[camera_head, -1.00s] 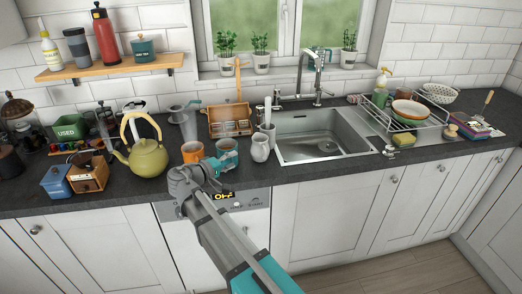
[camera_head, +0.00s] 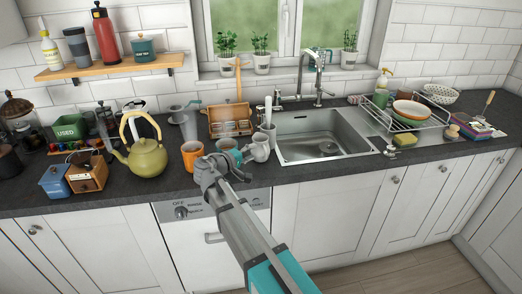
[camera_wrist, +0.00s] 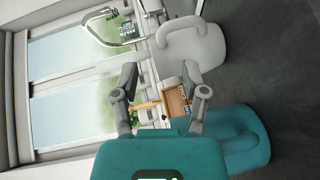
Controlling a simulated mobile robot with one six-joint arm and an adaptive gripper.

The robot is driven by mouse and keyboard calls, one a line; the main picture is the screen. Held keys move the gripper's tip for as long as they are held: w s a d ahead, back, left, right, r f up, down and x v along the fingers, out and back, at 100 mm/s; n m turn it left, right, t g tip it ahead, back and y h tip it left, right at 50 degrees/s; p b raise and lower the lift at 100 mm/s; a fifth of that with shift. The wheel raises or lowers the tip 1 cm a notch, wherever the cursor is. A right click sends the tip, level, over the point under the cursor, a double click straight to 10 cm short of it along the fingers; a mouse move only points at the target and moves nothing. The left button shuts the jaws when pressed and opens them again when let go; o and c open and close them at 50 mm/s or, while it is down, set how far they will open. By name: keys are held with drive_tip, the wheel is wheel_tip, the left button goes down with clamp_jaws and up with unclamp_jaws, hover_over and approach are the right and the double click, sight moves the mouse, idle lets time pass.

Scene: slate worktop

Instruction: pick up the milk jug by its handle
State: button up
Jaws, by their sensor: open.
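The milk jug (camera_head: 262,148) is a small pale grey-white jug on the worktop just left of the sink, in the head view. In the wrist view the jug (camera_wrist: 207,48) is at the top, right of centre, with its curved handle (camera_wrist: 176,27) showing at the upper left. My gripper (camera_wrist: 161,76) is open, and nothing is held between its fingers. The jug lies just beyond the right finger's tip; I cannot tell whether they touch. In the head view my gripper (camera_head: 242,158) is close to the jug's left side, and its fingertips are hard to make out.
A teal mug (camera_head: 228,147) stands left of the jug, close to my gripper; it also shows in the wrist view (camera_wrist: 245,138). An orange mug (camera_head: 191,154) stands further left. A wooden rack (camera_head: 228,118) is behind. The sink (camera_head: 318,140) is to the right.

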sight(263, 148)
drive_tip(key=shift+w+d, duration=0.1)
drive_tip(key=shift+d, duration=0.05)
drive_tip(key=shift+f+b+x, duration=0.2)
drive_tip(key=shift+b+x, duration=0.35)
drive_tip(key=shift+x, duration=1.95)
drive_tip(key=shift+d, duration=0.1)
clamp_jaws()
